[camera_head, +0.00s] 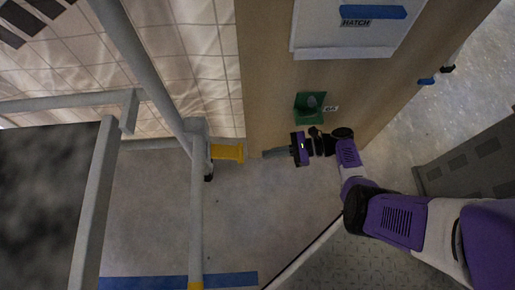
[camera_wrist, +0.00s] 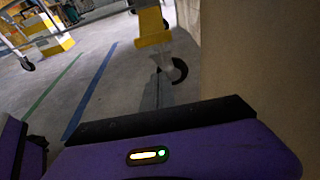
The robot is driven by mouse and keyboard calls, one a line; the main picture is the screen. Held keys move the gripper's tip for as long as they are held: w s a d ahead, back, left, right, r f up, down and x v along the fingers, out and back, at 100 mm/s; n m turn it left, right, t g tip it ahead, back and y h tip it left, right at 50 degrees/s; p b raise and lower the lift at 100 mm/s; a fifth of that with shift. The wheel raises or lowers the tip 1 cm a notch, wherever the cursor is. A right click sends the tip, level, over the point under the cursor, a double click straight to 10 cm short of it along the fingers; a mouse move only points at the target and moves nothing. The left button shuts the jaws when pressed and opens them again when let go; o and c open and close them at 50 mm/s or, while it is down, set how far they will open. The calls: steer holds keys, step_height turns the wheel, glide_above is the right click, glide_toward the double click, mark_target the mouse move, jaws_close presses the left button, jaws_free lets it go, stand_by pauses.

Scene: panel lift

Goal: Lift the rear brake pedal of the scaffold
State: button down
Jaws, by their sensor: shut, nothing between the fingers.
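The scaffold (camera_head: 198,215) is a grey tubular frame at the left of the head view. A yellow brake pedal (camera_head: 228,152) sticks out to the right from the foot of its post, beside a dark caster. In the wrist view a yellow part, which looks like the pedal (camera_wrist: 153,40), is above a black caster wheel (camera_wrist: 179,70). My gripper (camera_head: 266,153) is shut and empty, pointing left at the pedal's free end. A small gap seems to separate the fingertips from the pedal; height is hard to judge. The fingertips are not clear in the wrist view.
A wooden panel (camera_head: 270,90) stands close behind my gripper, carrying a green box (camera_head: 310,106) and a white hatch (camera_head: 345,38) with a blue bar. Blue tape (camera_head: 230,279) marks the floor. Open concrete floor (camera_head: 150,190) lies around the scaffold foot.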

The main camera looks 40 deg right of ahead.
mark_target(227, 152)
steer(key=shift+v, duration=0.9)
steer(key=shift+f, duration=0.15)
steer(key=f+b, duration=0.1)
steer(key=f+y+b, duration=0.1)
steer(key=b, duration=0.1)
steer(key=shift+w+a+f+t, duration=0.15)
steer(key=shift+a+t, duration=0.25)
steer(key=b+x, duration=0.2)
steer(key=x, duration=0.8)
steer(key=shift+s+d+r, duration=0.15)
steer(key=shift+r, duration=0.85)
steer(key=shift+s+d+r, duration=0.1)
steer(key=shift+d+r, duration=0.05)
steer(key=shift+r, duration=0.9)
